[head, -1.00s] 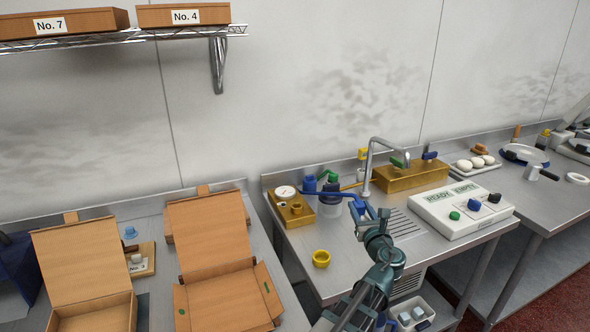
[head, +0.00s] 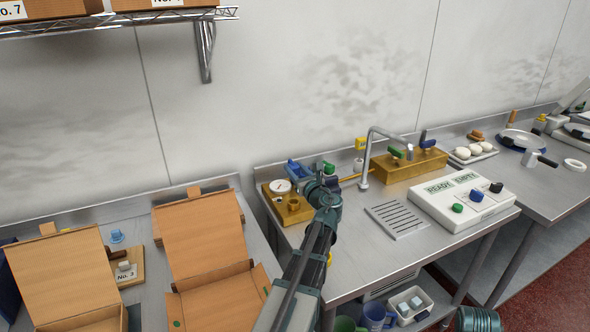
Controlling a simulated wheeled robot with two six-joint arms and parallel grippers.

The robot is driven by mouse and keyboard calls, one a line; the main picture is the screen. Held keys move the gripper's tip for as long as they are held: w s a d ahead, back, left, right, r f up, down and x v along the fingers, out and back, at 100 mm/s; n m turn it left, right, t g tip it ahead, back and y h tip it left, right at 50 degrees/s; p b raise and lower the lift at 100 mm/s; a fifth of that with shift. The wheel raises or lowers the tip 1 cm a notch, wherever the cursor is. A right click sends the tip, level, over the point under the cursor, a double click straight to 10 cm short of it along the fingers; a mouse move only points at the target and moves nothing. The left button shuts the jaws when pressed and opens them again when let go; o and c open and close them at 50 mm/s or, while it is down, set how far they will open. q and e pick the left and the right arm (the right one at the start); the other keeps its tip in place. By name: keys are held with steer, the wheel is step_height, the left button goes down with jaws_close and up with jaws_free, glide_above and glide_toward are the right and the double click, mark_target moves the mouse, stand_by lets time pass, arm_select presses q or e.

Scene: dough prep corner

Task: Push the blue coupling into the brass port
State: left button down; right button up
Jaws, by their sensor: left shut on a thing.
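The small brass block (head: 286,213) sits at the left end of the steel counter, with a white gauge and a round brass port (head: 294,204) on top. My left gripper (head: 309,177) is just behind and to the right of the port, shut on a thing. The blue part at its fingers, which I take for the blue coupling (head: 294,170), shows beyond the block, apart from the port in the picture. My wrist hides much of the grip, so the coupling's exact tilt cannot be told.
A tap (head: 365,165) and a long brass block (head: 408,164) with valve handles stand to the right. Open cardboard boxes (head: 203,240) fill the left table. The drain grate (head: 398,219) is clear.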

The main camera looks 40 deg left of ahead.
arm_select(q)
step_height(320, 180, down, 8)
steer(key=b, duration=0.7)
steer(key=shift+b, duration=0.4)
steer(key=shift+f+b, duration=1.25)
steer(key=shift+b, duration=0.1)
stand_by(0.6)
steer(key=shift+c, duration=1.7)
jaws_free()
steer(key=shift+d, duration=0.1)
steer(key=v, duration=0.8)
steer(key=shift+x, duration=3.6)
